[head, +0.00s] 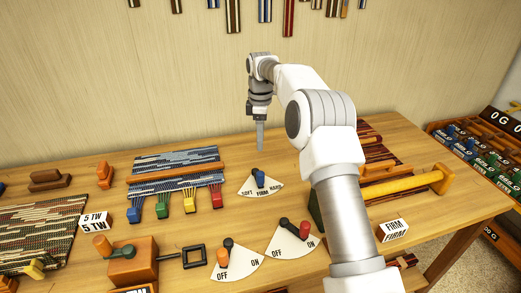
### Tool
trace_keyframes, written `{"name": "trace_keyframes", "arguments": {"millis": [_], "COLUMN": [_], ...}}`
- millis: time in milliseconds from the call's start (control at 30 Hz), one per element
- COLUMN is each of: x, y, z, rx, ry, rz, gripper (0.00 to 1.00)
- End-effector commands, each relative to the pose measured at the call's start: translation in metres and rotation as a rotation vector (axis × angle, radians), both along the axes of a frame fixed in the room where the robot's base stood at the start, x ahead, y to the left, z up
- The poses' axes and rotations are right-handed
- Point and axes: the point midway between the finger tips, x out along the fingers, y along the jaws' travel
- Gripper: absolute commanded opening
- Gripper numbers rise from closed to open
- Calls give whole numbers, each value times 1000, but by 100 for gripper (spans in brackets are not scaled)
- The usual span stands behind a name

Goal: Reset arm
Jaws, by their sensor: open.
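My gripper (260,135) points down above the wooden table (230,143). It hangs just behind the dial (261,185) marked SOFT, FIRM and HARD, which has a blue knob. The fingers show edge-on, with nothing visible held between them. My arm reaches in from the lower right, bends at the elbow and comes down at the wrist. It hides part of the table and of the striped weaving on the right.
A woven piece (178,160) with coloured tabs lies left of the dial. Two OFF/ON dials (235,263) (292,245) sit in front. A yellow roller (405,186) and a FIRM sign (393,230) are at right. Bins (480,155) stand beyond the table's right edge.

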Motion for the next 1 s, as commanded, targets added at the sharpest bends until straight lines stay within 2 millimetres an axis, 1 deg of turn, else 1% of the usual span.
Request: {"name": "trace_keyframes", "arguments": {"millis": [33,167,533,633,667,767,867,900,1000], "x": [0,0,0,-3,-4,-14,-31,-39,-60], "y": [0,0,0,-1,-1,-4,-9,-11,-18], "z": [8,17,20,28,32,55,85,97,123], "rx": [1,0,0,-1,-1,-4,-5,-6,-3], "ry": [-1,0,0,-8,-11,-35,-66,-79,-110], "rz": [0,1,0,-12,-20,-69,-143,-177,-261], "gripper": [66,66,66,66,66,66,66,66,66]}}
